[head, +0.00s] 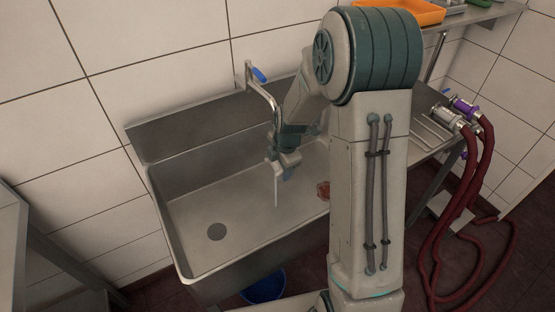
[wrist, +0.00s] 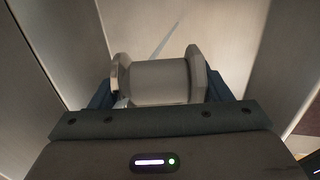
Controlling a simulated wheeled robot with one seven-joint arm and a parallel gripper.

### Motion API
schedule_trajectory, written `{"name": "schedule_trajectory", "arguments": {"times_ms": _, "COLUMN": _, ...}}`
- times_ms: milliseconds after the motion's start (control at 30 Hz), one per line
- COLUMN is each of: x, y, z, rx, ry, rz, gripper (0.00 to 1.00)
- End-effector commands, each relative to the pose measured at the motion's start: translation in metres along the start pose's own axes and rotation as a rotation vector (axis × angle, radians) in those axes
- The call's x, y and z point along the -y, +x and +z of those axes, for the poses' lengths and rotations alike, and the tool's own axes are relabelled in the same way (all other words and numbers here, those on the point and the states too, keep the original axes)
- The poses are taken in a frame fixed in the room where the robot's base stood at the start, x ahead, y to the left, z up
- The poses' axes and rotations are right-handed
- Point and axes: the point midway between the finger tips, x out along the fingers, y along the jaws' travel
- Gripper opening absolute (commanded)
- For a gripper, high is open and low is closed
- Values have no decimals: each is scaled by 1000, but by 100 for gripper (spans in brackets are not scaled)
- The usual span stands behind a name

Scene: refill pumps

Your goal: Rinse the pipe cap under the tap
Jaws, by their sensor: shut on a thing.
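In the wrist view my gripper (wrist: 157,88) is shut on a grey, spool-shaped metal piece with a flange at each end, which I take for the pipe cap (wrist: 160,82). In the head view my gripper (head: 286,165) is over the sink basin, just below the spout of the tap (head: 265,95). The cap is hard to separate from the gripper there. The tap has a blue lever (head: 259,75). A pale vertical strip (head: 276,188) below the spout looks like running water, beside or in front of the held piece; I cannot tell whether it hits the cap.
A small reddish thing (head: 323,190) is partly hidden by my arm. A blue bucket (head: 263,288) stands below. Dark red hoses (head: 480,190) with metal couplings are at right. An orange tray (head: 400,10) sits on a shelf.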

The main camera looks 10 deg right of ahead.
Motion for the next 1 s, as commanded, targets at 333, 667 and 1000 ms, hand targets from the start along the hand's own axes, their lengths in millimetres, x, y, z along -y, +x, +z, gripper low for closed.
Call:
{"name": "schedule_trajectory", "arguments": {"times_ms": 333, "x": 19, "y": -15, "z": 0, "rx": 1, "ry": 0, "rz": 1, "gripper": 42}}
{"name": "schedule_trajectory", "arguments": {"times_ms": 667, "x": 40, "y": -31, "z": 0, "rx": 1, "ry": 1, "rz": 2, "gripper": 42}}
{"name": "schedule_trajectory", "arguments": {"times_ms": 1000, "x": 62, "y": -48, "z": 1, "rx": 1, "ry": 2, "rz": 2, "gripper": 42}}
